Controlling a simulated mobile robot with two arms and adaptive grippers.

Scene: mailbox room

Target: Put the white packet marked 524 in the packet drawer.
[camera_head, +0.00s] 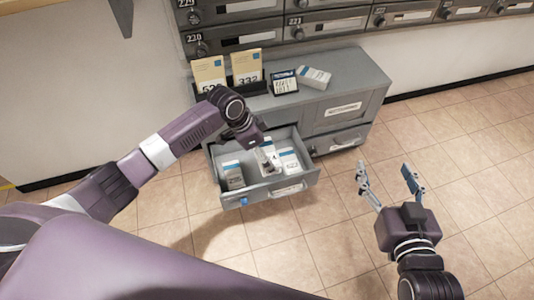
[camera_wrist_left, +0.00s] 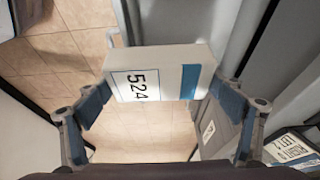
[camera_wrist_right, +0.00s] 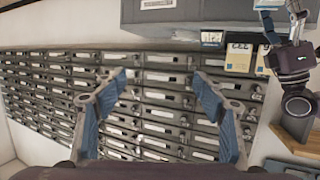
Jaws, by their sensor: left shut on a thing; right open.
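The white packet marked 524 (camera_wrist_left: 143,84) has a blue end band and is held between the fingertips of my left gripper (camera_wrist_left: 160,95). In the head view my left gripper (camera_head: 264,151) points down over the open grey packet drawer (camera_head: 256,196). The packet (camera_head: 268,160) is partly hidden there, and I cannot tell whether it touches the drawer. White packets stand inside the drawer, one at its left (camera_head: 232,176) and one at its right (camera_head: 290,161). My right gripper (camera_head: 389,172) is open and empty over the floor, right of the drawer.
The grey cabinet (camera_head: 345,85) carries yellow envelopes (camera_head: 247,66) in a dark holder, a small black-framed sign (camera_head: 284,83) and a white packet (camera_head: 314,77). Mailboxes (camera_head: 240,35) line the wall above. The tiled floor (camera_head: 450,130) at the right is clear.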

